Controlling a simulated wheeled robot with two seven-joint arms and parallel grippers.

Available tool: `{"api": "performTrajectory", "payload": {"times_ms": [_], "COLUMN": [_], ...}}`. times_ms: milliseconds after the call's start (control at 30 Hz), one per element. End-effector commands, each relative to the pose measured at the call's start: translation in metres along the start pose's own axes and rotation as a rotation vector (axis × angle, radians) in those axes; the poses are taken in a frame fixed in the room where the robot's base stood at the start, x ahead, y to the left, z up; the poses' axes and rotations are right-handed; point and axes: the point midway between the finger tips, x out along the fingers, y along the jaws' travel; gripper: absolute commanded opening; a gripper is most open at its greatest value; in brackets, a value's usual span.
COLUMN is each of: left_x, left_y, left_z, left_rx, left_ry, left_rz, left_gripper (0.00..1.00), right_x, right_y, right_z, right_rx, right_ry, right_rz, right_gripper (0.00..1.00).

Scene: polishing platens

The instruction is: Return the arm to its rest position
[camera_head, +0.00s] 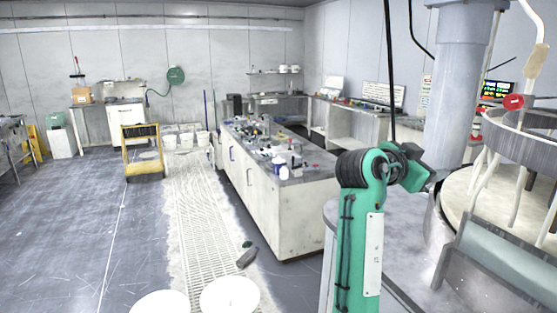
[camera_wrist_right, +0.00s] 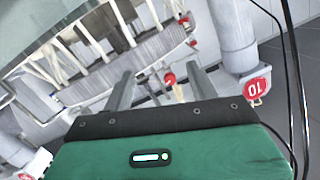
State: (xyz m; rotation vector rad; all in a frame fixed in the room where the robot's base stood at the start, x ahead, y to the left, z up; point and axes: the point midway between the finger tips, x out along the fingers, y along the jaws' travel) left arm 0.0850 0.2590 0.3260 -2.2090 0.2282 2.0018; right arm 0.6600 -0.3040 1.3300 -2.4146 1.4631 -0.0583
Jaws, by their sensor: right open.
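My right arm (camera_head: 358,235) rises green and upright in the centre right of the head view, bent at a black ribbed joint. Its far end, with my right gripper (camera_head: 424,178), points right toward the round machine. In the right wrist view the two grey fingers of my right gripper (camera_wrist_right: 162,80) stand apart with nothing between them. The fingertips point toward the machine's metal ring (camera_wrist_right: 160,45), and I cannot tell how far off it is. My left arm and left gripper are in neither view.
The round polishing machine (camera_head: 480,190) stands close on the right, beside a thick grey column (camera_head: 458,90). A cluttered white lab bench (camera_head: 285,215) stands left of my arm. A yellow cart (camera_head: 142,150) is farther back. The floor (camera_head: 65,220) at left is mostly clear.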

Motion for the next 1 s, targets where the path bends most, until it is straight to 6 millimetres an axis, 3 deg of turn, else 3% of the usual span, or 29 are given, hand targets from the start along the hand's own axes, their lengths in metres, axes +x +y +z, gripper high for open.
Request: {"api": "performTrajectory", "payload": {"times_ms": [233,467,700,1000], "left_x": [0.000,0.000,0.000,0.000], "left_y": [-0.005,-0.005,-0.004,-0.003], "left_z": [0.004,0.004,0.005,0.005], "left_rx": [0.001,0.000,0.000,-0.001], "left_ry": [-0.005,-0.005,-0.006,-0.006], "left_rz": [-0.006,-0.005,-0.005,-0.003], "left_gripper": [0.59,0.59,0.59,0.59], "right_x": [0.024,0.025,0.003,-0.054], "right_y": [0.046,0.107,0.182,0.286], "right_z": [0.109,0.210,0.298,0.376], "right_rx": [-0.177,-0.370,-0.571,-0.813], "right_ry": [-0.151,-0.317,-0.494,-0.730], "right_rz": [-0.057,-0.152,-0.276,-0.470], "right_gripper": [0.59,0.59,0.59,0.59]}}
